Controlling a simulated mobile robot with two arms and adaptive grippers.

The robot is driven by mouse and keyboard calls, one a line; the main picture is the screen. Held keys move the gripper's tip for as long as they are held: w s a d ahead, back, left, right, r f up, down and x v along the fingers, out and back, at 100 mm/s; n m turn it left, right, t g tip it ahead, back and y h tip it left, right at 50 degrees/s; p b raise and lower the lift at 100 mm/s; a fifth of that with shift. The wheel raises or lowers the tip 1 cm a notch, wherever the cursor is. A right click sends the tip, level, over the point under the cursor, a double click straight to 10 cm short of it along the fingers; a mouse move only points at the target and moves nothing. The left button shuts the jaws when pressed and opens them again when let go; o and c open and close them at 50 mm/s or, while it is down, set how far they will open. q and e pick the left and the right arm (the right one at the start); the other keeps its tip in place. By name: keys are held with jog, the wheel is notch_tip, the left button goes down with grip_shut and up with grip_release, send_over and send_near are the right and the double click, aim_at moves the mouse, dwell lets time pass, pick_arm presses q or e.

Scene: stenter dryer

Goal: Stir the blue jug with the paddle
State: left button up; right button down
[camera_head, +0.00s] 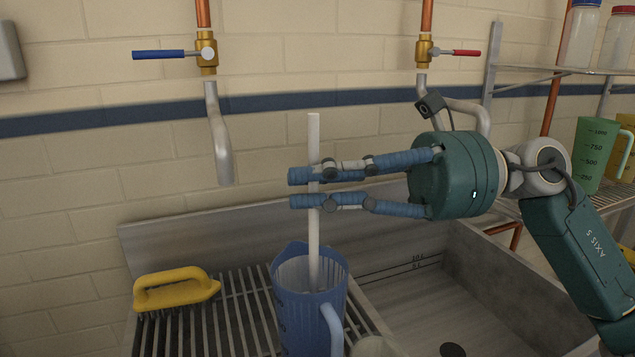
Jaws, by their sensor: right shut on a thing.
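The blue jug (298,312) stands upright on the slatted drainboard at the left of the sink, its handle toward the front right. The paddle (314,137) is a pale upright rod whose lower end is inside the jug; its bottom is hidden by the jug wall. My right gripper (305,188) comes in from the right and is shut on the paddle's shaft above the jug rim. My left gripper is not in view.
A yellow brush (176,289) lies on the drainboard (217,328) left of the jug. The sink basin (413,292) is to the right. A spout (218,140) hangs behind the jug. A shelf at right holds a green jug (594,155).

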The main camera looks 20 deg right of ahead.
pick_arm(q)
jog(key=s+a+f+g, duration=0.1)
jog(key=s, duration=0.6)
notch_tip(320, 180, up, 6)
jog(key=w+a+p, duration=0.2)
jog(key=p, duration=0.5)
jog(key=shift+p, duration=0.3)
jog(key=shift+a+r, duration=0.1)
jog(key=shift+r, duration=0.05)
